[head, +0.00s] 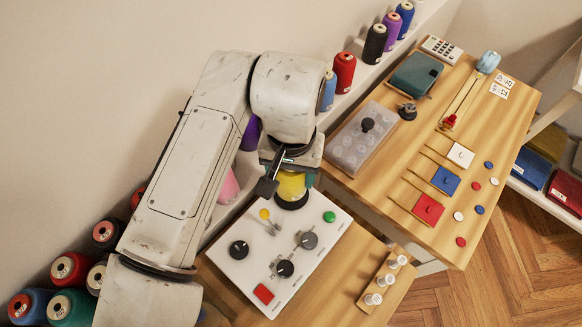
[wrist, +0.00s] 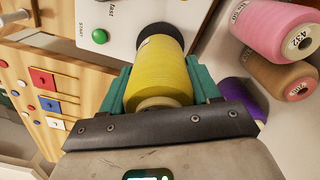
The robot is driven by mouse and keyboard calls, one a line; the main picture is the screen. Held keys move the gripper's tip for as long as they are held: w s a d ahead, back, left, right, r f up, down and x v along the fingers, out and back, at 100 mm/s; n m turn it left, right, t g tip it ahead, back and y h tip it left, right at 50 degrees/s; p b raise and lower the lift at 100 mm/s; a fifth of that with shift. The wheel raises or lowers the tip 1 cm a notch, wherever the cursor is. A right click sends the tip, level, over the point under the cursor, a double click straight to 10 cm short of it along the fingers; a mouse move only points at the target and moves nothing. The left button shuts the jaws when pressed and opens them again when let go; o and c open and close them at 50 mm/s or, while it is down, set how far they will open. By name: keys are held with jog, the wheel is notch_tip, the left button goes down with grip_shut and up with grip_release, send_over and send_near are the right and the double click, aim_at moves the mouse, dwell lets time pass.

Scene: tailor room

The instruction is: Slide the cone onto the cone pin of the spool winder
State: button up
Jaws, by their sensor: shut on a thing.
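My gripper (wrist: 161,88) is shut on the yellow cone (wrist: 158,62), with a teal finger on either side of it in the wrist view. In the head view the yellow cone (head: 292,187) hangs under my wrist, black end down, at the far edge of the white control panel (head: 318,262), which appears to be the spool winder. The panel carries a green button, a yellow-tipped lever, dark knobs and a red button. I cannot make out the cone pin. Whether the black end touches anything below cannot be told.
Spools of thread (head: 70,268) stand along the wall at left, with more on the back shelf (head: 344,72). A rack of small white bobbins (head: 385,280) lies right of the panel. The wooden table (head: 500,140) at right holds colored tiles, buttons and a clear box (head: 362,138).

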jog(key=shift+f+b, duration=0.45)
jog(key=shift+f, duration=0.65)
jog(key=o, duration=1.2)
jog(key=shift+o, duration=0.2)
jog(key=shift+r, duration=0.1)
notch_tip(320, 180, up, 11)
jog(key=shift+f, duration=0.2)
